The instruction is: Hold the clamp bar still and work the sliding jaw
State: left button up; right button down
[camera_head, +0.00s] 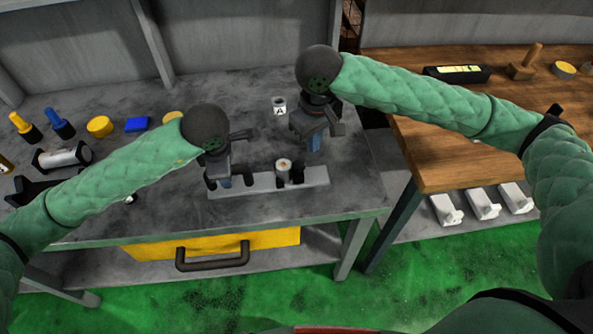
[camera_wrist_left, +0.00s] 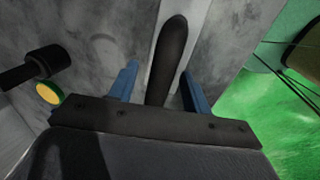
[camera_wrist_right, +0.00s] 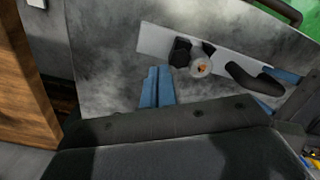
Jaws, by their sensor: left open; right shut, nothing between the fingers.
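The clamp bar (camera_head: 262,186) is a pale grey strip on the grey bench; it also shows in the right wrist view (camera_wrist_right: 153,38). A dark rounded handle (camera_wrist_left: 172,55) rises at its left end. My left gripper (camera_head: 222,182) is open, with blue fingers on either side of this handle; contact is not clear. Towards the bar's right stand a pale round knob (camera_head: 284,164) and dark blocks (camera_wrist_right: 180,52), seemingly the sliding jaw. My right gripper (camera_head: 314,143) is shut and empty above the bench, behind the bar's right part. Its fingers (camera_wrist_right: 157,88) are together, apart from the bar.
Blue and yellow items, including a yellow disc (camera_head: 100,126), lie at the bench's left. A wooden table (camera_head: 450,150) stands right. A yellow case (camera_head: 275,240) sits below the bench. The bench's right front is clear.

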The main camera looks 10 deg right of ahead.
pick_arm(q)
notch_tip(320, 180, up, 12)
jog(key=s, duration=0.2)
jog(key=shift+f, duration=0.2)
jog(key=shift+s+f, duration=0.1)
jog(key=shift+s, duration=0.05)
dwell(0.4)
